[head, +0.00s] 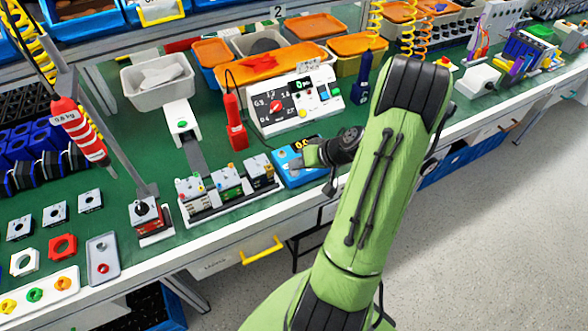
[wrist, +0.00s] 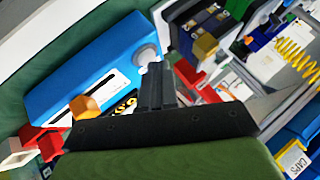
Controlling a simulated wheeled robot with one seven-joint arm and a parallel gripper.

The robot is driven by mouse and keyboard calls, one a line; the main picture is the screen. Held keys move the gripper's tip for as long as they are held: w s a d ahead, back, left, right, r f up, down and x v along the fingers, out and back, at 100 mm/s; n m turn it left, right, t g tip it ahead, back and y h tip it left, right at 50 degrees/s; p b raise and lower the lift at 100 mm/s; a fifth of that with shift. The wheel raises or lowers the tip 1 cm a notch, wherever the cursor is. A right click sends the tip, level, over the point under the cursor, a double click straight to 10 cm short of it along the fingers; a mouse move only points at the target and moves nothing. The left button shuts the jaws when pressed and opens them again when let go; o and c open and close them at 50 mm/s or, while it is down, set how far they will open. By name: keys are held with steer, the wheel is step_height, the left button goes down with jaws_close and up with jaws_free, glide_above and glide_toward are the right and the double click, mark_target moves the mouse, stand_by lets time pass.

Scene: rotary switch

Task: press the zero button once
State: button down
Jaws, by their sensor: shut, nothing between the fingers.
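A blue box-shaped device (head: 291,177) with a lit yellow readout stands at the bench's front edge; it also shows in the wrist view (wrist: 62,72). There, a pale grey round button or knob (wrist: 144,54) sits on its face, beside a dark slot with a white strip. Its yellow-on-black display (wrist: 124,104) is partly covered by my gripper. I cannot read a zero label. My gripper (head: 312,154) is shut and empty over the device's right part. In the wrist view its fingertips (wrist: 153,68) are right by the grey button; I cannot tell whether they touch.
A white test box (head: 318,108) with a red knob and display stands behind. A red screwdriver (head: 234,120) stands to its left. Small fixtures with switches (head: 226,182) stand close left of the blue device. An orange block (wrist: 86,106) shows near the device's display.

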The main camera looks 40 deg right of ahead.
mark_target(298, 171)
steer(key=shift+r, duration=0.65)
steer(key=shift+p, duration=0.3)
step_height(298, 171, up, 5)
steer(key=p, duration=0.3)
steer(key=shift+r+p, duration=0.1)
steer(key=shift+p, duration=0.2)
